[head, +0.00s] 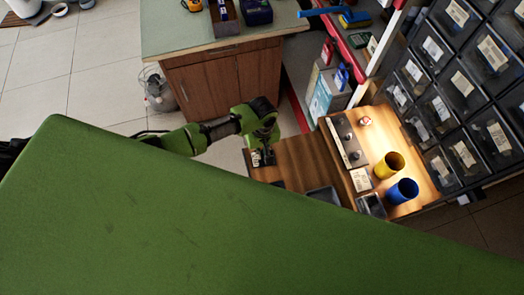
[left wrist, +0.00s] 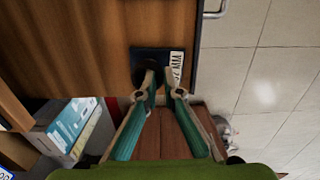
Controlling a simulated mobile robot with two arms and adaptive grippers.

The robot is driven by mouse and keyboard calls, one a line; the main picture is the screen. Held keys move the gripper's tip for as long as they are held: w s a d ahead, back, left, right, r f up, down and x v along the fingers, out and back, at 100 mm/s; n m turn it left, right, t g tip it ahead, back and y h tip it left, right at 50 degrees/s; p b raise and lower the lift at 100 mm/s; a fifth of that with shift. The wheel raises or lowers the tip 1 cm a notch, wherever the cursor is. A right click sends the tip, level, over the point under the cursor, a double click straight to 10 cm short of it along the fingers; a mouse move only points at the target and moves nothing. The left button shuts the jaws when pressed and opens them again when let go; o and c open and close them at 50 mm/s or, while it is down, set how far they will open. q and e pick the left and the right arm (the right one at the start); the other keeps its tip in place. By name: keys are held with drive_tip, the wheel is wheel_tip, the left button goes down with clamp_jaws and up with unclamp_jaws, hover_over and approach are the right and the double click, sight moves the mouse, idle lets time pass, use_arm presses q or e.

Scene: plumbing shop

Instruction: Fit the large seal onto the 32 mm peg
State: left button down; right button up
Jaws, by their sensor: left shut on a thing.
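My left gripper (head: 264,152) hangs over the left end of the wooden bench top, at a small dark plate. In the left wrist view, the dark plate (left wrist: 139,55) has a white label (left wrist: 176,64) ending in "2 MM". My left gripper's fingertips (left wrist: 165,92) reach down at the plate's near edge, a little apart. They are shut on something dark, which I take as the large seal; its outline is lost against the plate. The peg cannot be told apart from the dark shapes there. My right gripper is not in view.
A yellow cup (head: 388,166) and a blue cup (head: 402,192) stand on the bench's right part, beside a grey rail with dark knobs (head: 347,140). Dark drawers (head: 465,90) rise behind. A large green surface hides the near side.

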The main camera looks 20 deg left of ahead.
use_arm(q)
drive_tip(key=shift+f+b, duration=0.5)
drive_tip(key=shift+f, duration=0.3)
drive_tip(key=c, duration=2.5)
unclamp_jaws()
wheel_tip(320, 180, up, 11)
drive_tip(key=p, duration=1.2)
